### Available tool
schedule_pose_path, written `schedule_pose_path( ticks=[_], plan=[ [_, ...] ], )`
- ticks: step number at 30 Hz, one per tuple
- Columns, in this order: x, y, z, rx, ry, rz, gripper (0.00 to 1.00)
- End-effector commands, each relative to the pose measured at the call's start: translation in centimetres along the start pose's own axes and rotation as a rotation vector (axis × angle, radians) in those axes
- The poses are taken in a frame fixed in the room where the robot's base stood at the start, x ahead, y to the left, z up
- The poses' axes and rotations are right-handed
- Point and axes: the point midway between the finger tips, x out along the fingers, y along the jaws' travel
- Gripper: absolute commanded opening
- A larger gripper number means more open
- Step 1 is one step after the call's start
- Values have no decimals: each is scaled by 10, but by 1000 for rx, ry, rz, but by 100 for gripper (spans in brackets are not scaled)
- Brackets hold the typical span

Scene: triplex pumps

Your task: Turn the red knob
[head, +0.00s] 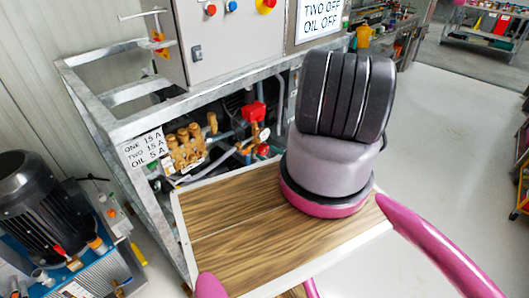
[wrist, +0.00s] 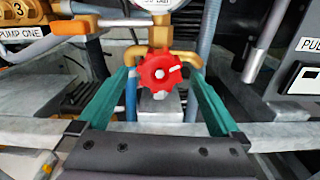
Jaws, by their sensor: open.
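The red knob (wrist: 160,72) is a round, lobed handwheel with a small white mark. It sits on brass pipework in the middle of the wrist view, in front of a metal block. My gripper (wrist: 160,78) is open, with one green finger left of the knob and one right of it. Gaps show on both sides, and I see no clear contact. In the head view a small red part (head: 264,150) below a gauge looks like the same knob.
A galvanised frame (head: 95,110) surrounds the pumps, and its bar (wrist: 285,133) crosses low in the wrist view. Brass pump parts (head: 186,147) stand left of the knob. A red valve part (head: 253,113) is above it. A grey cabinet (head: 235,40) stands over the frame.

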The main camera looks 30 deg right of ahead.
Motion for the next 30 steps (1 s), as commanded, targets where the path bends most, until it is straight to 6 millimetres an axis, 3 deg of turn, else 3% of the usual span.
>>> schedule_pose_path(
  ticks=[6,15,17,22,30],
  plan=[
    [20,0,0,-1,1,1,100],
    [22,0,0,0,1,0,100],
    [22,0,0,0,1,0,81],
    [22,0,0,0,1,0,16],
    [22,0,0,27,0,-1,15]
  ],
)
